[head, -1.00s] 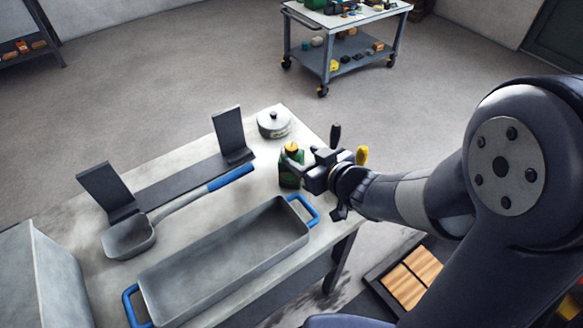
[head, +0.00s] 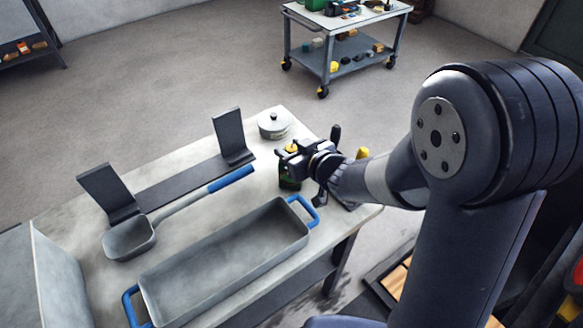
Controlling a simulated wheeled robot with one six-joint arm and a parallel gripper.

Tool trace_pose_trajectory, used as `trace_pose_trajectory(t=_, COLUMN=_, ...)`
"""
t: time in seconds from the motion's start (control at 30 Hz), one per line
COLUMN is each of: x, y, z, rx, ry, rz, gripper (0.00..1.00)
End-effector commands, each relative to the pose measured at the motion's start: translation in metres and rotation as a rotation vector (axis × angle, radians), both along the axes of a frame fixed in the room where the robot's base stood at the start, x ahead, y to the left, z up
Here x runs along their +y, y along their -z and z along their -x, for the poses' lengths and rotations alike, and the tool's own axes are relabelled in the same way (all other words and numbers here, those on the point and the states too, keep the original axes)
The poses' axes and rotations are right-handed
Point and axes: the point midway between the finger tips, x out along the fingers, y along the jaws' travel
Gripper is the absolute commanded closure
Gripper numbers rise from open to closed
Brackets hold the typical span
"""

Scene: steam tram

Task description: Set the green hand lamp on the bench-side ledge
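I cannot pick out with certainty which surface is the bench-side ledge.
A lidded grey pot (head: 274,125) stands just behind my gripper. A blue-handled trough (head: 225,265), a ladle (head: 130,238) and a dark bracket with two upright plates (head: 180,184) occupy the bench. A yellow item (head: 362,153) shows behind my wrist. A wheeled cart (head: 345,20) stands farther back.

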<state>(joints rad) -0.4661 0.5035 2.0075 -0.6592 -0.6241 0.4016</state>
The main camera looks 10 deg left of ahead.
Motion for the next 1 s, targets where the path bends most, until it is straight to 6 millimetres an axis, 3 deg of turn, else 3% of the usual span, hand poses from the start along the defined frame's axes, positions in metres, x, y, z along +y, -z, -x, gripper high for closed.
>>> trace_pose_trajectory(t=0.47, x=-0.0001, y=-0.0002, z=0.0001, rx=0.000, ry=0.000, rz=0.000, gripper=1.00)
trace_pose_trajectory(t=1.0, x=0.0002, y=-0.0015, z=-0.0003, rx=-0.003, ry=0.000, rz=-0.003, gripper=1.00)
